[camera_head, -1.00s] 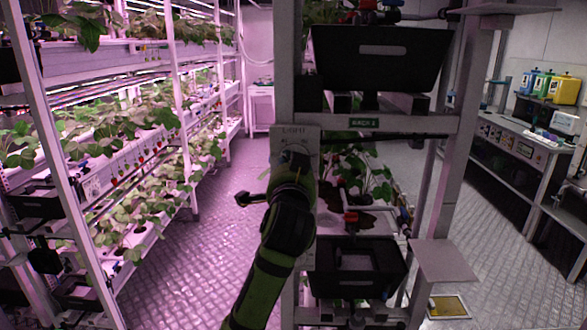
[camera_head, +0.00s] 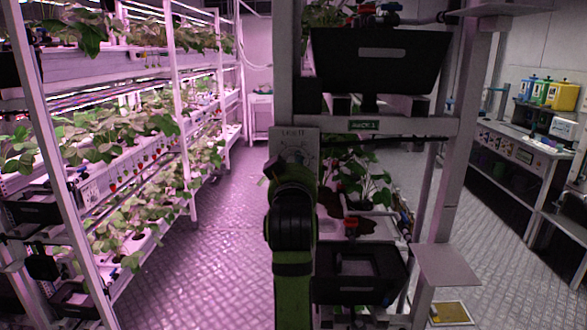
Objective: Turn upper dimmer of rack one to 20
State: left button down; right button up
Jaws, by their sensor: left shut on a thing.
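Rack one (camera_head: 285,80) stands in front of me, with a green "RACK 1" label (camera_head: 364,125) on its crossbar. A pale panel marked "LIGHT" (camera_head: 294,136) is fixed to its left post. My left gripper (camera_head: 288,166) is at this panel, mostly hidden behind my own green and black wrist. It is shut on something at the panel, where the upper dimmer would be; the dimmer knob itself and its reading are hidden. My right gripper is not in view.
A black bin (camera_head: 380,75) hangs high on the rack and another black bin (camera_head: 360,275) sits low. A grey shelf plate (camera_head: 444,264) juts out at the right. Planted racks (camera_head: 110,150) line the left, with clear floor (camera_head: 215,250) between.

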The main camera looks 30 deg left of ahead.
pick_arm(q)
jog(key=shift+r+n, duration=0.25)
jog(key=shift+n, duration=0.85)
jog(key=c, duration=1)
grip_release()
jog(key=shift+c, duration=0.2)
jog(key=shift+o, duration=0.3)
jog(key=shift+f, duration=0.1)
notch_tip(320, 180, up, 10)
jog(key=shift+a, duration=0.1)
